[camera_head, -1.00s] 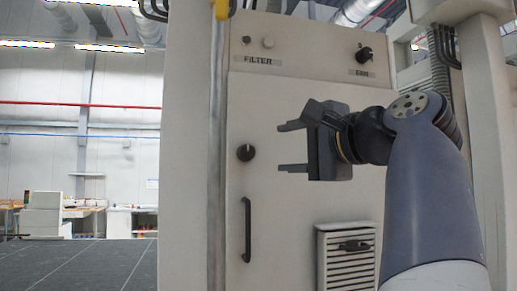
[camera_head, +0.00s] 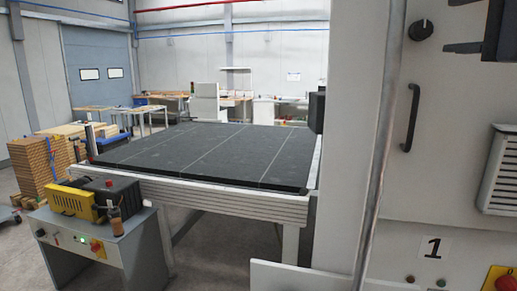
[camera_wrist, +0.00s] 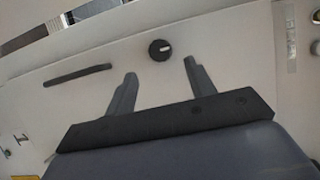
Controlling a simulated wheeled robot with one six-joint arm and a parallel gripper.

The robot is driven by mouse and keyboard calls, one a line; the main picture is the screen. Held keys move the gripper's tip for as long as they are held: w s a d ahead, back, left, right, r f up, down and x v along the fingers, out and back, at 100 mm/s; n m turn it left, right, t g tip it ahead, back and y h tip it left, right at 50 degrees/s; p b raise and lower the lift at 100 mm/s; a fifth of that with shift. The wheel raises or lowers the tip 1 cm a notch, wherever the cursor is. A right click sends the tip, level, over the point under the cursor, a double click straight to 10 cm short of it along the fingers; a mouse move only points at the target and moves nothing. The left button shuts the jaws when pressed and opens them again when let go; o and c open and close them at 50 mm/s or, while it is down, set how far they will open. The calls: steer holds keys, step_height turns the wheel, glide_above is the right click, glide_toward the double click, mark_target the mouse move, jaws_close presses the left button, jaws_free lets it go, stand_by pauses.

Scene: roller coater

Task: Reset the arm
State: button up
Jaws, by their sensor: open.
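My gripper (camera_head: 463,32) is at the top right edge of the head view, mostly cut off, with its fingers pointing left in front of the beige cabinet (camera_head: 455,150). In the wrist view my gripper (camera_wrist: 160,82) shows its two fingers spread wide apart with nothing between them. A black round knob (camera_wrist: 160,50) on the cabinet face lies beyond the fingertips. The same knob (camera_head: 420,30) is left of the fingers in the head view. The rest of my arm is out of the head view.
A black door handle (camera_head: 411,118) and a vent (camera_head: 500,172) are on the cabinet. A large dark table (camera_head: 200,155) stands left. A grey control box (camera_head: 95,235) with buttons and stacked wooden boards (camera_head: 38,165) are further left.

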mark_target(428, 29)
steer(key=shift+w+a+p, duration=0.2)
steer(key=shift+w+p, duration=0.2)
steer(key=shift+w, duration=1.15)
steer(key=shift+w+a+p, duration=0.15)
steer(key=shift+w+p, duration=0.25)
steer(key=shift+w, duration=1.15)
